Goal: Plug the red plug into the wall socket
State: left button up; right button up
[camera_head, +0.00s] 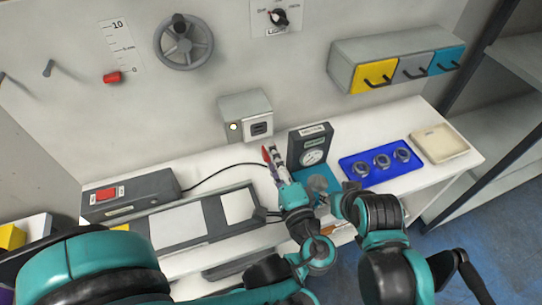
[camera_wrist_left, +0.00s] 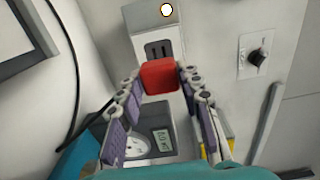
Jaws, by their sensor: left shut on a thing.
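The red plug (camera_head: 266,155) is in my left gripper (camera_head: 272,158), whose arm comes in from the left. In the left wrist view the red plug (camera_wrist_left: 159,76) sits between the two fingers of the left gripper (camera_wrist_left: 160,88), which are shut on it. In the wrist view the socket's dark slots (camera_wrist_left: 158,49) show just beyond the plug; a gap remains in the head view. My right arm shows at the lower right; its fingers cannot be made out.
A black cable runs from the box with a red switch (camera_head: 107,194) toward the plug. A black dial meter (camera_head: 309,150) stands just right of my left gripper. A blue tray (camera_head: 352,177) with round parts and a beige tray (camera_head: 440,158) lie farther right. Drawers (camera_head: 345,78) hang above.

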pick_arm(q)
jog(key=x, duration=0.6)
dwell(0.5)
jog(key=shift+w+a, duration=0.15)
jog(key=shift+w, duration=0.35)
dwell(2.4)
jog(key=o, duration=1.1)
send_near(259, 129)
jog(key=v, duration=0.5)
jog(key=shift+s, duration=0.2)
